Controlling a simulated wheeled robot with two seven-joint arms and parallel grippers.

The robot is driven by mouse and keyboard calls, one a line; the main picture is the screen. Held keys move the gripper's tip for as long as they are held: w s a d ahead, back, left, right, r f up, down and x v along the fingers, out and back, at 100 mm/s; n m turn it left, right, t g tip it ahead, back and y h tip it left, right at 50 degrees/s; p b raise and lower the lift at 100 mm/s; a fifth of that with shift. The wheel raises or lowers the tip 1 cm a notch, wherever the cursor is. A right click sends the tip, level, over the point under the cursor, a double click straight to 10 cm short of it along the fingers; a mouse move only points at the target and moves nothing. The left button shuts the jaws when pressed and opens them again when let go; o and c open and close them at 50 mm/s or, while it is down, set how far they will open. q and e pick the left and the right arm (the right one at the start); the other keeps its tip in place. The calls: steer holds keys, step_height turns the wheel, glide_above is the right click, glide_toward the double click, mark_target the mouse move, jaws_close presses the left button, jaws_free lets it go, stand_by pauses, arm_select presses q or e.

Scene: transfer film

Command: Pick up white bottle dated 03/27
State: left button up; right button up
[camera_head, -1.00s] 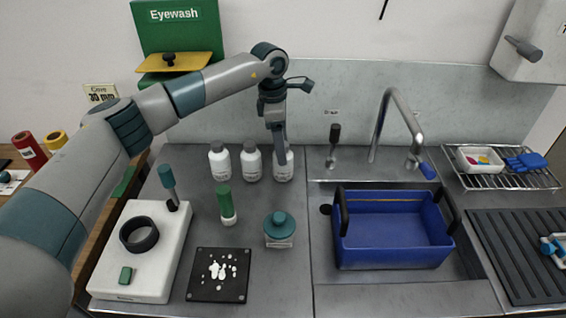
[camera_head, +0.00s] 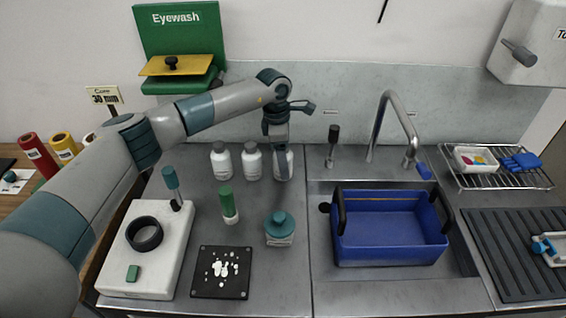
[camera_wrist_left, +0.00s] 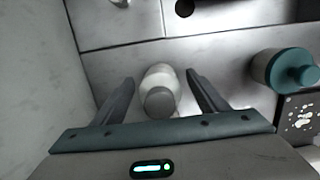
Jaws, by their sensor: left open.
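Three white bottles with grey caps stand upright in a row at the back of the steel counter: a left one (camera_head: 221,163), a middle one (camera_head: 252,163) and a right one (camera_head: 290,163). Their label dates are too small to read. My left gripper (camera_head: 282,172) is open and points down at the right bottle, partly hiding it. In the left wrist view this bottle (camera_wrist_left: 160,82) stands between the two spread fingers of my left gripper (camera_wrist_left: 161,84), with a visible gap on each side. My right gripper is not in view.
A green-capped bottle (camera_head: 229,207), a teal-lidded jar (camera_head: 279,232), a white stirrer-like device (camera_head: 145,260) and a black plate with white bits (camera_head: 207,288) stand in front. A blue tub (camera_head: 392,257) and a faucet (camera_head: 375,125) are to the right.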

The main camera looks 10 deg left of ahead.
arm_select(q)
steer(key=c, duration=1.3)
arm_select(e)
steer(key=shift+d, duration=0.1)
